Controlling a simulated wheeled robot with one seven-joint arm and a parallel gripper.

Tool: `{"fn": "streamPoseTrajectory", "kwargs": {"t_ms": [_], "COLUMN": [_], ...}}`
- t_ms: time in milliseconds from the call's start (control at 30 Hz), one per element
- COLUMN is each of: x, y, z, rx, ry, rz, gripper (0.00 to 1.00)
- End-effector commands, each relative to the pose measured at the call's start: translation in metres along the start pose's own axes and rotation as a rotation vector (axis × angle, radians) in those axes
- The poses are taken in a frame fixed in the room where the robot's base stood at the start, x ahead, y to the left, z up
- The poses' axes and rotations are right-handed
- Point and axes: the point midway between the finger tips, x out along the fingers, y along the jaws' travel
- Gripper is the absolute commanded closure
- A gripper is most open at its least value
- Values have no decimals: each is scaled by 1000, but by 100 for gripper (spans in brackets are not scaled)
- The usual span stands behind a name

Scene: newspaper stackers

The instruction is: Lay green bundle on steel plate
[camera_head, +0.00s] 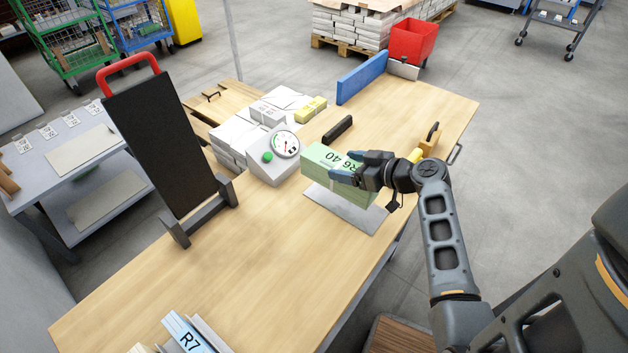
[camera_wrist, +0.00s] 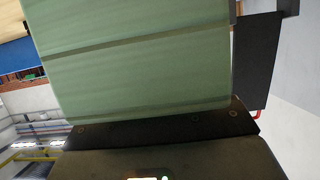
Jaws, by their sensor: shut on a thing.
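The green bundle (camera_head: 328,160), marked "R6 40", is at the steel plate on the wooden table. My gripper (camera_head: 352,170) is shut on the bundle from the right side. In the wrist view the green bundle (camera_wrist: 135,65) fills most of the picture, and the fingertips are hidden.
A black upright board with a red handle (camera_head: 160,140) stands left of the scale. White paper stacks (camera_head: 240,135) and a yellow bundle (camera_head: 311,109) lie behind. A black bar (camera_head: 338,129) and a blue divider (camera_head: 362,76) are farther back. The table's front-left middle (camera_head: 240,265) is clear.

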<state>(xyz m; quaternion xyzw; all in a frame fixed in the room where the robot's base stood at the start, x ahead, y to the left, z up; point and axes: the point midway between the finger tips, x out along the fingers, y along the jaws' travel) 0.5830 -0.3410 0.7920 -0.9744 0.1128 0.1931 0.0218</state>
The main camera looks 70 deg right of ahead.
Motion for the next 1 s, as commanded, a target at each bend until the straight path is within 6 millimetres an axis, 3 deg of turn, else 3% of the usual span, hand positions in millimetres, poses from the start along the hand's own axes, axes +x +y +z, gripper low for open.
{"fn": "streamPoseTrajectory", "kwargs": {"t_ms": [100,267,767,1000], "x": [-12,-17,-17,-9], "y": [13,17,17,17], "z": [1,1,3,23], "rx": [0,1,-3,-1], "ry": [4,3,13,14], "rz": [6,5,4,4], "gripper": [100,100,100,100]}}
